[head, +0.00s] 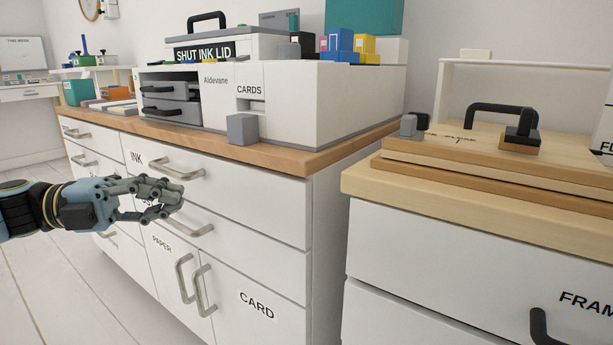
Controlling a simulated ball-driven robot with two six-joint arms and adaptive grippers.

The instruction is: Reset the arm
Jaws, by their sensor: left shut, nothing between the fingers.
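My left gripper (160,197) comes in from the left on a blue and black arm. Its grey fingers are shut and hold nothing. It hangs in front of the white drawer cabinet (262,257), near the bar handle of the INK drawer (180,170). I cannot tell whether the fingers touch the cabinet front. My right gripper is not in view.
A white printer (340,105) labelled CARDS stands on the wooden worktop (290,160), with a grey block (242,129) before it. At right, a second cabinet (450,262) carries stacked boards (460,155) with a black handle. White floor (60,290) is clear at lower left.

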